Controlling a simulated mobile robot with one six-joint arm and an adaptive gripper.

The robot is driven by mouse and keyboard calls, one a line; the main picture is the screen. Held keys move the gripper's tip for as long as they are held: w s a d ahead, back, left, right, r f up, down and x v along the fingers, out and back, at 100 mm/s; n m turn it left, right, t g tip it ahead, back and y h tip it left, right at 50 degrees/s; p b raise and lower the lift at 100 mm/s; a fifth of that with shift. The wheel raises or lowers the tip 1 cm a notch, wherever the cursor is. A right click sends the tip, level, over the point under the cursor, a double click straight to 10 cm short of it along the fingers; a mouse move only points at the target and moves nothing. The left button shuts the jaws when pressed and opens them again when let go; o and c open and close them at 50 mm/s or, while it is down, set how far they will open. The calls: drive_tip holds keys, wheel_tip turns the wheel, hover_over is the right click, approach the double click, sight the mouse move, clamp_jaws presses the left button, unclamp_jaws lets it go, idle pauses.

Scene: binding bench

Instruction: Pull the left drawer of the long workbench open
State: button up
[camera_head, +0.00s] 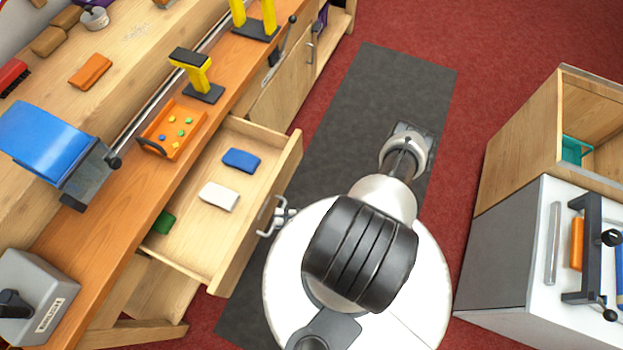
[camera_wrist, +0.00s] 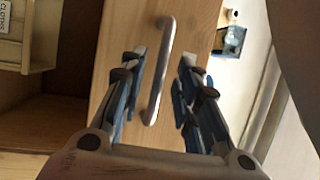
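The left drawer (camera_head: 256,222) of the long wooden workbench (camera_head: 65,210) stands pulled well out, its inside open to view in the head view. Its metal bar handle (camera_head: 268,216) is on the front panel; it also shows in the wrist view (camera_wrist: 158,75). My gripper (camera_head: 284,213) is at the handle, mostly hidden behind my arm in the head view. In the wrist view my gripper (camera_wrist: 163,90) is open, with one finger on each side of the handle and gaps between the fingers and the bar.
A blue block (camera_head: 241,160), a white block (camera_head: 219,196) and a green block (camera_head: 164,222) lie in the drawer. An orange tray (camera_head: 152,150) sits on the bench above. A grey-sided cabinet (camera_head: 500,250) stands at right. Red floor and a dark mat (camera_head: 375,95) lie between.

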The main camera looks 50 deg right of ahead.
drive_tip(key=v, duration=1.1)
drive_tip(key=shift+s+d, duration=0.15)
drive_tip(key=shift+s, duration=0.05)
drive_tip(key=shift+d, duration=0.1)
